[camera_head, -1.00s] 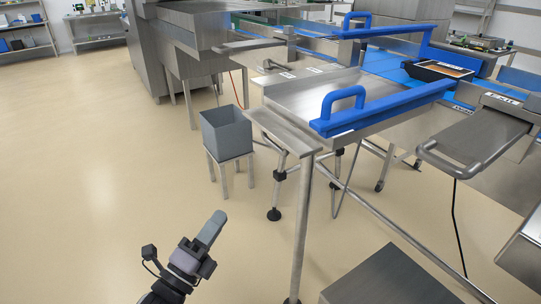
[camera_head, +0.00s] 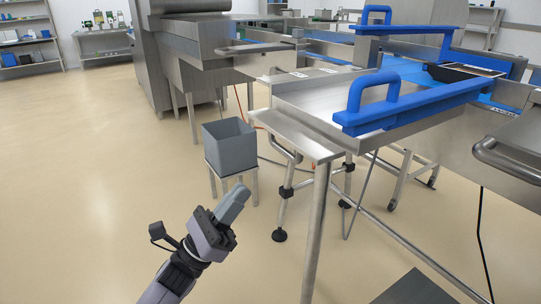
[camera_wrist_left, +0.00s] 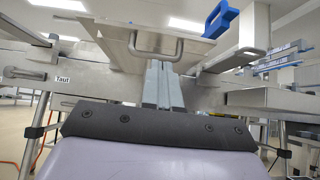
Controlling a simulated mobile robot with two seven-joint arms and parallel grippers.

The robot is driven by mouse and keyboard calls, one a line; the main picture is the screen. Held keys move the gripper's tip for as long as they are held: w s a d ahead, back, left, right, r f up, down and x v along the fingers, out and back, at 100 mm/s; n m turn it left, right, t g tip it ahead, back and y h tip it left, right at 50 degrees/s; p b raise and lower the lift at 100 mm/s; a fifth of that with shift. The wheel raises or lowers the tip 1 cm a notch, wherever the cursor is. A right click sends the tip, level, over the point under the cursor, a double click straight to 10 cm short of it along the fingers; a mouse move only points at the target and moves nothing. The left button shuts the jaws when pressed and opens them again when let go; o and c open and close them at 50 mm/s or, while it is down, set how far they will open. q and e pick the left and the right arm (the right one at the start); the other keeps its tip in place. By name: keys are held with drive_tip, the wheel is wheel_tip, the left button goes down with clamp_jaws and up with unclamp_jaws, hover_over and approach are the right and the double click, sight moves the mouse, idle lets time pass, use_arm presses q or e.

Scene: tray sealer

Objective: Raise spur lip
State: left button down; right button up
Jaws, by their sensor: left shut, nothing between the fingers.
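A narrow flat steel plate (camera_head: 296,134), which looks like the spur lip, runs along the near left edge of the steel spur table (camera_head: 312,98). My left gripper (camera_head: 236,203) is below and to the left of this plate, apart from it, pointing up toward it. Its fingers are shut and empty. In the left wrist view the closed fingers (camera_wrist_left: 162,85) point at the underside of a steel panel with a bar handle (camera_wrist_left: 155,50); whether they touch it I cannot tell. My right gripper is not in view.
A grey bin (camera_head: 230,146) on a small stand is just behind my left gripper. A blue rail with a handle (camera_head: 405,108) borders the spur table. Table legs (camera_head: 316,230) stand to the right of the gripper. Open floor (camera_head: 80,180) lies to the left.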

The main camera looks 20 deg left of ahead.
sight(289, 143)
use_arm(q)
drive_tip(key=p+x, duration=0.1)
drive_tip(key=x, duration=0.9)
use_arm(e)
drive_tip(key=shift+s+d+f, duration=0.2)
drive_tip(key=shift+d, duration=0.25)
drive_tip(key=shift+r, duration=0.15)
